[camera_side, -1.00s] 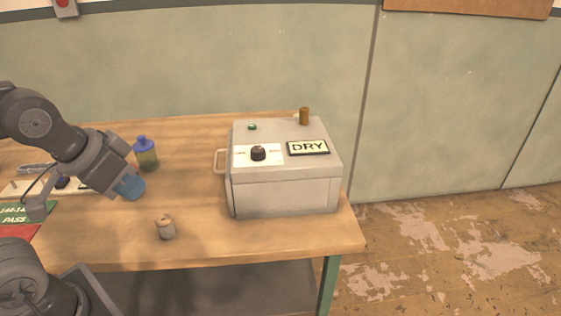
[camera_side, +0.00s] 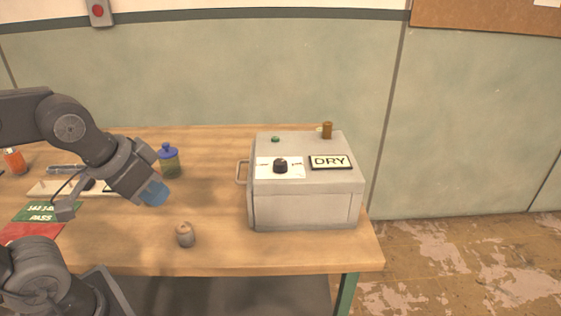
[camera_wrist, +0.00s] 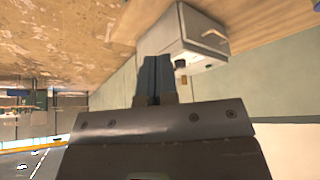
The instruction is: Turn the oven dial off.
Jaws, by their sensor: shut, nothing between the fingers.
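The oven (camera_side: 305,210) is a light grey box at the right end of the wooden table. Its black dial (camera_side: 280,166) sits on a white plate on the sloping upper face, left of the DRY sign (camera_side: 329,162). The dial's pointer is too small to read. My gripper (camera_side: 155,193) has blue fingers and hangs above the table, left of the oven and apart from it. In the wrist view, my gripper (camera_wrist: 155,78) is shut with nothing between its fingers. The oven (camera_wrist: 165,40) shows there beyond the fingers, partly hidden by them.
A blue-capped bottle (camera_side: 169,162) stands behind my gripper. A brown knob (camera_side: 327,130) rises from the oven top, and a handle (camera_side: 241,172) sticks out on its left.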

